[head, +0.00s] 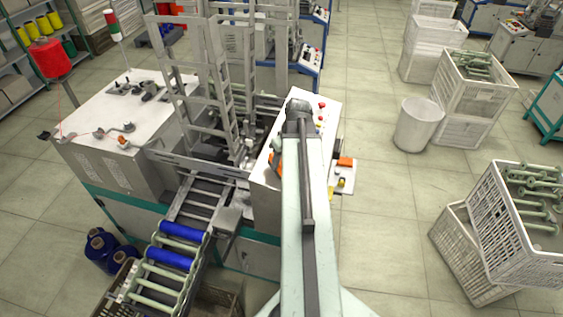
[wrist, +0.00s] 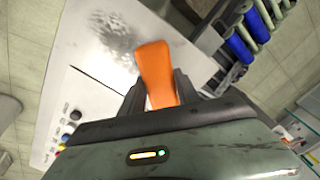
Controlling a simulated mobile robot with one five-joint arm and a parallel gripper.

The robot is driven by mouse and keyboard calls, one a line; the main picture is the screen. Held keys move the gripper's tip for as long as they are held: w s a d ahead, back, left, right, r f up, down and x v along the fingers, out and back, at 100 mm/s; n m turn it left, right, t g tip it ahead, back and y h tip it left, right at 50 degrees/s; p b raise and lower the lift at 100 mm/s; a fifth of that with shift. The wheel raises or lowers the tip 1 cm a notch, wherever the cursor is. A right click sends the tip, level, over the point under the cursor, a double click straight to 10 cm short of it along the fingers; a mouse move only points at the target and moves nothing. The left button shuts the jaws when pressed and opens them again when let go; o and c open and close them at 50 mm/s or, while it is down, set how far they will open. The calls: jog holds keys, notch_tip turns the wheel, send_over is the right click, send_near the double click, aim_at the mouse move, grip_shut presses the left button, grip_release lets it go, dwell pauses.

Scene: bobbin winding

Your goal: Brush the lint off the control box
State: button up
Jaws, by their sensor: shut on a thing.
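The control box (head: 319,101) is white with coloured buttons and stands at the middle of the head view, partly behind my arm. In the wrist view its white top (wrist: 85,55) fills the upper left. My gripper (wrist: 158,92) is shut on an orange handle (wrist: 155,65), which points out over the white top. The handle's working end is not clearly seen, and I cannot tell whether it touches the surface.
A small side shelf (head: 340,183) with orange and yellow items juts right of the box. A roller rack (head: 185,262) with blue bobbins is at lower left. Crates (head: 488,262) and a white bin (head: 416,126) stand right. The floor between is clear.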

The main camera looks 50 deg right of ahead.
jog(key=shift+b+x, duration=0.75)
jog(key=shift+x, duration=0.1)
jog(key=shift+s, duration=0.1)
